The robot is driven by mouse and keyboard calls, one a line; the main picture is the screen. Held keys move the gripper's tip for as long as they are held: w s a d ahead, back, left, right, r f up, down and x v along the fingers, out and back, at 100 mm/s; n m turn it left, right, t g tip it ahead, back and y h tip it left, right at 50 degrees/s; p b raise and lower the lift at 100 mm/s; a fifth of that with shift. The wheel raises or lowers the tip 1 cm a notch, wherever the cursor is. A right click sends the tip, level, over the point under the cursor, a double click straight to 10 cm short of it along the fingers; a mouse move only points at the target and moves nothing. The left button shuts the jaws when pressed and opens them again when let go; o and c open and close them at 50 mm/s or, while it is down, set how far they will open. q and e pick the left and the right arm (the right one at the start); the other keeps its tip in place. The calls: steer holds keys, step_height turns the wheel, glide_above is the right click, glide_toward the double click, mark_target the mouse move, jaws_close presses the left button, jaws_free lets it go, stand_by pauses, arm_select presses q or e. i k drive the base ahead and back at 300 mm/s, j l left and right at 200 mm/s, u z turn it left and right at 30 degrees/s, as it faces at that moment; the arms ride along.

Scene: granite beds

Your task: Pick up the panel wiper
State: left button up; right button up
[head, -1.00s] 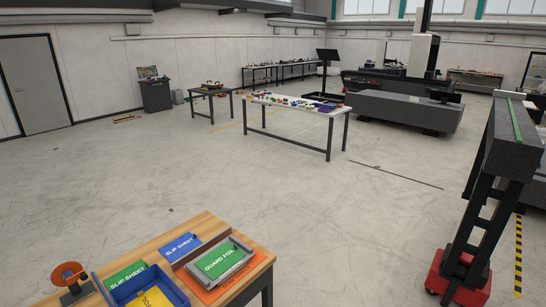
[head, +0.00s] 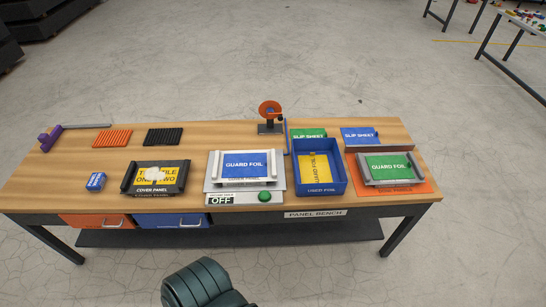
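No thing on the bench is labelled as the panel wiper, so I cannot tell for sure which one it is. A small blue block (head: 96,181) with pale marks sits at the front left, left of the cover panel (head: 156,188), which has a yellow label and a white patch on it. A purple piece (head: 49,139) lies at the back left corner, with a long grey bar (head: 87,126) running right from it. Nothing is seen holding any of these. Neither of my grippers shows in the head view.
The wooden panel bench (head: 230,137) spans the view. It also carries orange (head: 113,139) and black (head: 164,137) ribbed pads, a guard foil fixture (head: 245,170) reading OFF, an orange roll dispenser (head: 270,110), a blue used foil bin (head: 321,190) and slip sheets (head: 362,135).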

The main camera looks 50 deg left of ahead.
mark_target(97, 182)
steer(key=u, duration=3.15)
steer(key=i+j+u, duration=0.1)
steer(key=i+u, duration=0.25)
steer(key=i, duration=0.4)
